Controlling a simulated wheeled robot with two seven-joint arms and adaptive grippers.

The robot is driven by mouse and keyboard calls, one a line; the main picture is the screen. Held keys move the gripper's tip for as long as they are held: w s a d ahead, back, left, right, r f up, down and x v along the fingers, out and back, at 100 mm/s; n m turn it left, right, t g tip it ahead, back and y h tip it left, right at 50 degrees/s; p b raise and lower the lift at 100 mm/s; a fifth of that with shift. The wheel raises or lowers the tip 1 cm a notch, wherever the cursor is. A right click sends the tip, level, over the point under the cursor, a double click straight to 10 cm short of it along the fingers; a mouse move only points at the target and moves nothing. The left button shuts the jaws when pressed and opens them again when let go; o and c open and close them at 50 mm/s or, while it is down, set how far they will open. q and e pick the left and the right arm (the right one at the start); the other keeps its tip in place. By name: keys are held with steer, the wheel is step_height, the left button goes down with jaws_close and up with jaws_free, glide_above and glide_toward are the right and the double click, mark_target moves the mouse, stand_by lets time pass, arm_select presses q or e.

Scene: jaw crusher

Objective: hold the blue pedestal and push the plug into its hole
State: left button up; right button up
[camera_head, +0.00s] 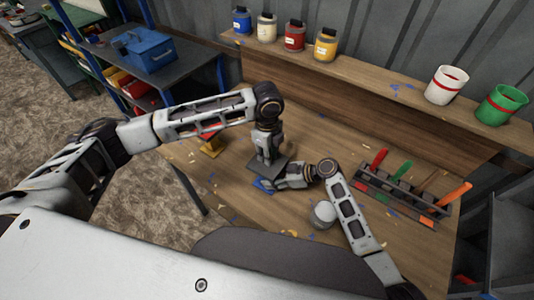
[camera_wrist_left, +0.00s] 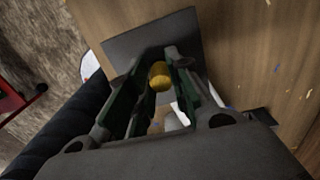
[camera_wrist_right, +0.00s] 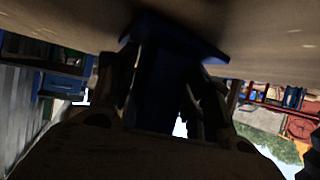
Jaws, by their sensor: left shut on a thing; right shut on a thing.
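The blue pedestal (camera_head: 263,185) stands on the bench, mostly hidden in the head view. My right gripper (camera_head: 283,180) reaches in low from the right and is shut on its blue column (camera_wrist_right: 165,90), seen in the right wrist view. A dark grey plate (camera_head: 270,168) lies above it; the plate also shows in the left wrist view (camera_wrist_left: 130,42). My left gripper (camera_head: 265,158) points down over the plate. Its green fingers are shut on a golden-yellow plug (camera_wrist_left: 159,75). The hole and the plug's lower end are hidden, so I cannot tell how deep it sits.
A yellow pedestal with a red top (camera_head: 210,146) stands left of my grippers. A pale round container (camera_head: 322,214) is beside my right arm. A rack (camera_head: 402,195) of coloured-handled tools is at the right. Several jars and two buckets stand on the back shelf (camera_head: 345,80).

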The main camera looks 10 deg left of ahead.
arm_select(q)
steer(key=shift+f, duration=0.6)
arm_select(e)
steer(key=shift+s+d+f, duration=0.15)
steer(key=shift+s+f, duration=0.1)
steer(key=shift+f, duration=0.2)
stand_by(0.7)
arm_select(q)
steer(key=o, duration=0.8)
steer(key=shift+r, duration=6)
arm_select(e)
steer(key=o, duration=0.9)
steer(key=shift+r, duration=0.1)
steer(key=shift+w+r, duration=0.1)
steer(key=shift+w, duration=0.1)
